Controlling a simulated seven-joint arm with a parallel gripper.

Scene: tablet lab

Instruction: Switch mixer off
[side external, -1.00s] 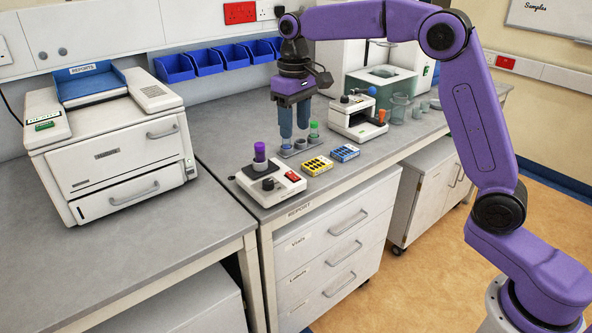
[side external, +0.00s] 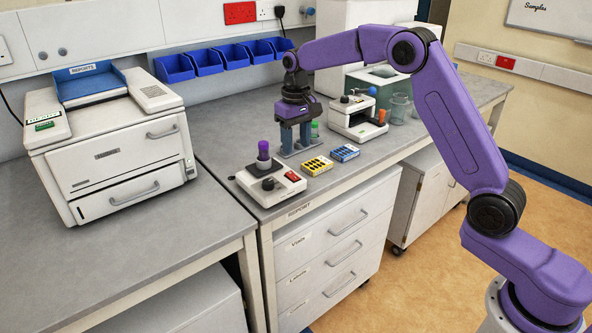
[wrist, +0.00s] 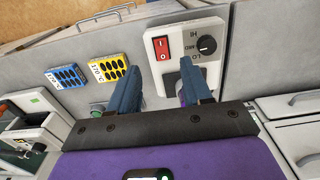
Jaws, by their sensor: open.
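The mixer (side external: 288,192) is a white box near the bench's front edge, with a black dial (side external: 268,184) and a red switch (side external: 292,176). A purple-capped vial (side external: 263,148) stands on its dark top. In the wrist view, the mixer (wrist: 184,32) is at upper centre, with the red switch (wrist: 161,48) left of the dial (wrist: 207,45). My gripper (side external: 296,150) is open, pointing down, behind and slightly right of the mixer. Its fingers (wrist: 160,78) appear below the switch in the wrist view, apart from it. The vial is not clearly visible there.
Yellow (side external: 317,165) and blue (side external: 345,152) well blocks lie right of the mixer. A green-capped vial (side external: 314,128) stands close behind my gripper. Bare bench lies left of the mixer.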

